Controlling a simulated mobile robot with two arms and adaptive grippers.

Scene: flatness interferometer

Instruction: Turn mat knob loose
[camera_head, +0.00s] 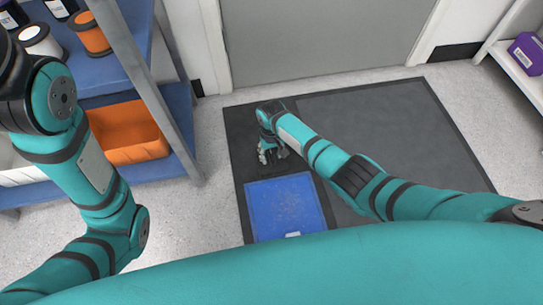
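A dark floor mat (375,120) lies in front of a grey door, with a blue panel (285,205) set in its left part. My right gripper (272,154) points down over the dark strip just behind the blue panel. It is small in the picture, and I cannot tell whether its fingers are apart or closed on anything. No knob can be made out; the gripper and wrist may hide it. My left arm bends at the left side of the view, and its gripper is out of view.
A blue shelf rack (180,110) stands at the left with an orange bin (127,131) and an orange spool (90,34). A white shelf at the right holds a purple box (527,53). A small white label (292,234) lies on the blue panel. Speckled floor is clear left of the mat.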

